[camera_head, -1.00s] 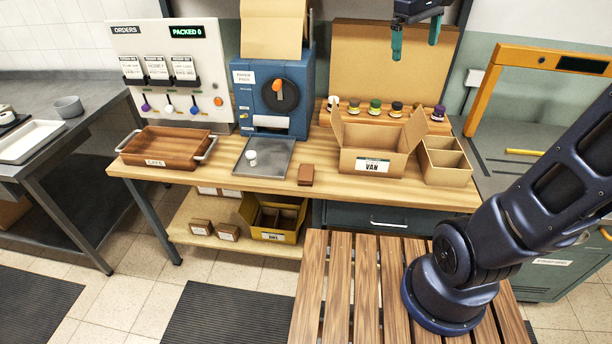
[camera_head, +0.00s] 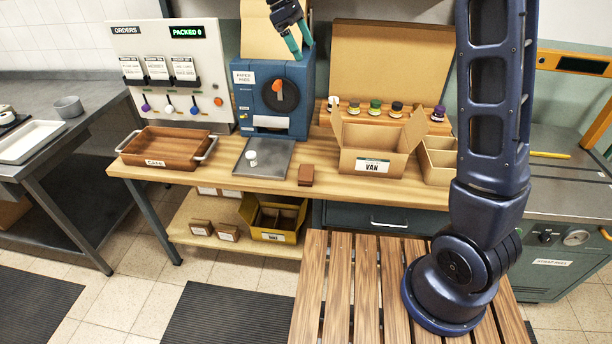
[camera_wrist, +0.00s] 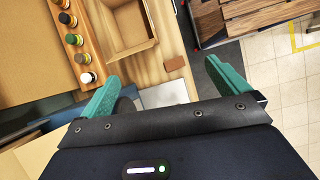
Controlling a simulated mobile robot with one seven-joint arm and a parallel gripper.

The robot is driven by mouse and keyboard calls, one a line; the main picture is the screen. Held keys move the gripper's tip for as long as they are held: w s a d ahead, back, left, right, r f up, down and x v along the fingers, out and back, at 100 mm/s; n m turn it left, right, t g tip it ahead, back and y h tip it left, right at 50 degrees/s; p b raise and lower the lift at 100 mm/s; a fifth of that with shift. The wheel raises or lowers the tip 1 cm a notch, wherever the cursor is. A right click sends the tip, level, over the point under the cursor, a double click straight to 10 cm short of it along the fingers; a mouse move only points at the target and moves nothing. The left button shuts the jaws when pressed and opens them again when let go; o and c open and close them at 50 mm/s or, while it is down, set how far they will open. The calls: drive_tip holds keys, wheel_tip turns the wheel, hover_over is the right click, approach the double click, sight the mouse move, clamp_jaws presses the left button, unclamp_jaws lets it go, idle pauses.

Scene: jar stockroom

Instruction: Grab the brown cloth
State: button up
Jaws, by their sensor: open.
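The brown cloth (camera_head: 305,175) is a small, folded-looking brown piece lying on the wooden bench, between the grey tray and the VAN box. It also shows in the wrist view (camera_wrist: 175,63), beyond the fingertips and between their directions. My gripper (camera_head: 299,46) is open and empty, with teal fingers. It is high above the bench, in front of the top of the blue paper pads machine, well apart from the cloth. Both fingers also show in the wrist view (camera_wrist: 160,72).
The grey tray (camera_head: 272,168) holds a small white jar (camera_head: 252,158). The open VAN box (camera_head: 375,160) stands right of the cloth. The blue machine (camera_head: 270,95) rises behind the tray. A rack of several jars (camera_head: 350,118) stands at the back. Bare bench lies around the cloth.

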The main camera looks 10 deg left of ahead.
drive_tip(key=a+f+n, duration=0.1)
drive_tip(key=a+f, duration=0.1)
drive_tip(key=a, duration=0.3)
approach(305, 172)
drive_tip(key=f, duration=0.3)
drive_tip(key=shift+d+h, duration=0.3)
drive_tip(key=shift+d, duration=0.1)
drive_tip(key=shift+x, duration=3.2)
drive_tip(key=shift+r, duration=0.1)
drive_tip(key=c, duration=0.8)
drive_tip(key=shift+o, duration=0.2)
drive_tip(key=shift+r, duration=0.1)
